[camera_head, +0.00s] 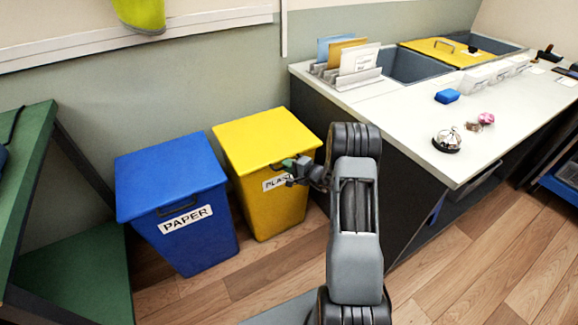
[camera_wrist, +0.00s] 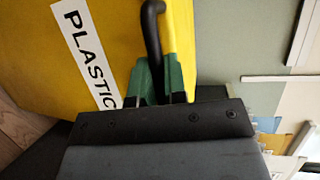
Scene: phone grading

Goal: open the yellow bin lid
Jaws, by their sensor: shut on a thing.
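The yellow bin (camera_head: 272,209) stands on the floor against the wall, with a white label reading PLASTIC. Its yellow lid (camera_head: 266,138) looks closed and flat on top. My gripper (camera_head: 287,168) is at the front edge of the lid, beside the label. In the wrist view, the green fingers of my gripper (camera_wrist: 161,80) are shut on the black lid handle (camera_wrist: 152,35). The label (camera_wrist: 86,50) shows left of the fingers. My arm covers the lower right side of the bin in the head view.
A blue bin (camera_head: 178,205) labelled PAPER stands close on the left. A white-topped counter (camera_head: 410,115) with a dark side is close on the right, holding a bell (camera_head: 447,140) and a blue block (camera_head: 447,96). A green shelf unit (camera_head: 75,275) is at far left.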

